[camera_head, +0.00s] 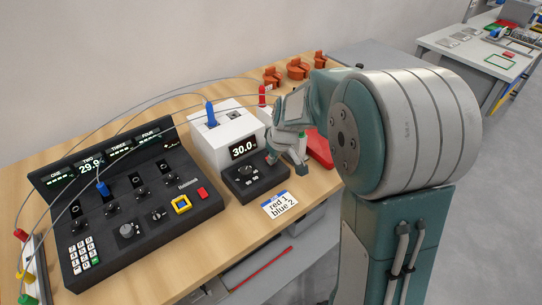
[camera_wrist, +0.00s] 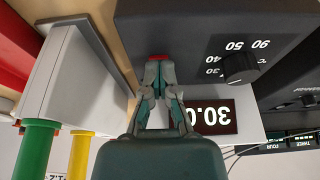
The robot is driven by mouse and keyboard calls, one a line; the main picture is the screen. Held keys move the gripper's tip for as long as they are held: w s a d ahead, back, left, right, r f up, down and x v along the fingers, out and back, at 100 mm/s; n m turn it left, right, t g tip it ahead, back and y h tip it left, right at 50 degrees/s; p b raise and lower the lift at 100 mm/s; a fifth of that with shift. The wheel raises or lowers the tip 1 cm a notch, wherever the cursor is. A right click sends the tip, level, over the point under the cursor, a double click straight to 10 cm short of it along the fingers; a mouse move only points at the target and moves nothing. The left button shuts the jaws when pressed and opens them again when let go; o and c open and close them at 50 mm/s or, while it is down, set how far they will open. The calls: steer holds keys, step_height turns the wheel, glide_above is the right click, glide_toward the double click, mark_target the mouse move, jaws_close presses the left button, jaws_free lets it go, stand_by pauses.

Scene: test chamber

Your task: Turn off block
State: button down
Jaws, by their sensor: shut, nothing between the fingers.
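The block (camera_head: 213,151) is a white box on the bench in the head view, with a lit display (camera_head: 243,148) reading 30.0. A black control panel (camera_head: 240,187) with a knob is in front of it. In the wrist view the panel (camera_wrist: 185,25) appears upside down, with its knob (camera_wrist: 238,67) and number scale, and the display (camera_wrist: 215,116) is still lit. My gripper (camera_wrist: 157,62) is shut and empty at the panel's edge. A small red part (camera_wrist: 161,57) shows at the fingertips; contact cannot be told. In the head view my gripper (camera_head: 272,157) is at the panel's right end.
A black console (camera_head: 140,215) with displays, knobs and a keypad stands left of the block. Cables arch over both. A card (camera_head: 279,204) reading "red 1 blue 2" lies in front. A red object (camera_head: 319,149) is right of my gripper. Orange items (camera_head: 298,69) stand behind.

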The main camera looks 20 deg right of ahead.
steer(key=shift+r, duration=0.3)
steer(key=v, duration=1.3)
steer(key=shift+r, duration=0.1)
steer(key=shift+d, duration=0.15)
